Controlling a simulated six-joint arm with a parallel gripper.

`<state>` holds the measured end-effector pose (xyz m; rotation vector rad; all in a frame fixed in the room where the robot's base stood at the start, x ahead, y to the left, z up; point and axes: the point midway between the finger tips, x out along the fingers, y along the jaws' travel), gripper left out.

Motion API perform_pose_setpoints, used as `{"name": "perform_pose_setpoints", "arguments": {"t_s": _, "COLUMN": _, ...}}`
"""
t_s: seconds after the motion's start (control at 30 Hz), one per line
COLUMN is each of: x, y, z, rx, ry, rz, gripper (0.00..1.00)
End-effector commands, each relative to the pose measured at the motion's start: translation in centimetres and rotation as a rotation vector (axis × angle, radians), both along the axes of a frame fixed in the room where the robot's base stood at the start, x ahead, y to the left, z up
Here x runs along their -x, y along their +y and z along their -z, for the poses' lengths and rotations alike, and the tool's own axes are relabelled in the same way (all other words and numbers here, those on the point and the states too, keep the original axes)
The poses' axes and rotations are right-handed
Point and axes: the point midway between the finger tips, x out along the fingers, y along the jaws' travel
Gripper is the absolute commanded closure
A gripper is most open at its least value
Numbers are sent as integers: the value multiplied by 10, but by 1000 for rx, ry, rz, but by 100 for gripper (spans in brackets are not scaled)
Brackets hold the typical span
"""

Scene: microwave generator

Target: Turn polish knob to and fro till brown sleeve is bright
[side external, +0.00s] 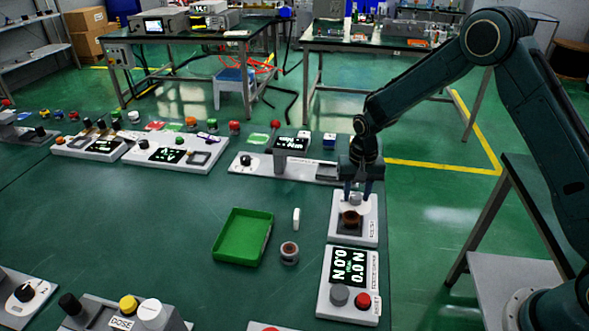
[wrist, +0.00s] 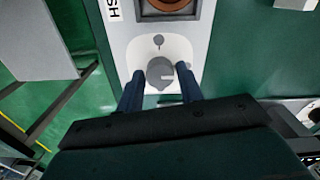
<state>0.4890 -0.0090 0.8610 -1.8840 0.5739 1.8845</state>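The polish unit is a white panel (side external: 367,232) with a side label, which shows as "SH" in the wrist view. In the side view my gripper (side external: 357,193) points down over the knob end.
A green tray (side external: 243,237), a small white piece (side external: 296,218) and a grey cylinder with a reddish inside (side external: 289,254) lie left. Other panels line the bench back.

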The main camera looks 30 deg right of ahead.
Motion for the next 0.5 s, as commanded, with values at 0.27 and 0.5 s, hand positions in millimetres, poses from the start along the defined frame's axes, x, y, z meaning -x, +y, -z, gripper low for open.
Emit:
{"name": "perform_pose_setpoints", "arguments": {"t_s": 0.27, "x": 0, "y": 0, "z": 0, "rx": 0, "ry": 0, "rz": -1, "gripper": 93}}
{"name": "perform_pose_setpoints", "arguments": {"t_s": 0.5, "x": 0, "y": 0, "z": -1, "rx": 0, "ry": 0, "rz": -35, "gripper": 92}}
